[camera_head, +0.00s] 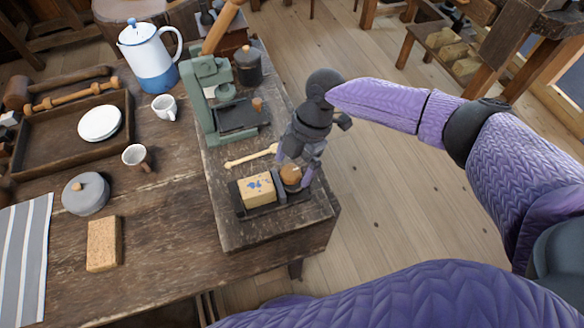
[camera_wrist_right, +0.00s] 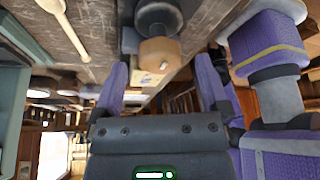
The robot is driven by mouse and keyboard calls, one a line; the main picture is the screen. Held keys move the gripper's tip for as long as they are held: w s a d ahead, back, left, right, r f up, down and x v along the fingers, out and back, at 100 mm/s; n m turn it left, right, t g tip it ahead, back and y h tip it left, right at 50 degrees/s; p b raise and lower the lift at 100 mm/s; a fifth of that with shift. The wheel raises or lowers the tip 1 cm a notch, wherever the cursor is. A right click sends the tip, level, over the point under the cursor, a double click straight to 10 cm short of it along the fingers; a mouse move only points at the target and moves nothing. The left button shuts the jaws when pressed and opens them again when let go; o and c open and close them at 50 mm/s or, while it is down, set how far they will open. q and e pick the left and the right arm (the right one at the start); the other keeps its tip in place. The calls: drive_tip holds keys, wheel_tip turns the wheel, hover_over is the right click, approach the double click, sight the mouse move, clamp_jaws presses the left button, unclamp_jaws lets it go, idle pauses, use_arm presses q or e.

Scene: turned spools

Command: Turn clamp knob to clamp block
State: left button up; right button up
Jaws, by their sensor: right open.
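The clamp knob (camera_head: 290,174) is a round wooden knob at the right end of a dark clamp (camera_head: 268,209) on the bench's near right corner. A pale yellow block (camera_head: 256,188) with blue marks sits in the clamp, left of the knob. My right gripper (camera_head: 297,173) is open, with its purple fingers on either side of the knob. In the right wrist view the knob (camera_wrist_right: 160,54) shows between and just beyond the fingertips (camera_wrist_right: 162,72); contact cannot be told. My left gripper is not in view.
A green machine (camera_head: 210,98) stands behind the clamp, with a pale wooden spoon-like tool (camera_head: 252,156) between them. A sponge-like brown block (camera_head: 104,243), a lidded grey pot (camera_head: 86,193) and cups stand to the left. Open floor lies right of the bench.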

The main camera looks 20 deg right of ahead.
drive_tip(key=shift+s+a+f, duration=0.1)
drive_tip(key=shift+a+f, duration=0.15)
drive_tip(key=shift+f, duration=0.4)
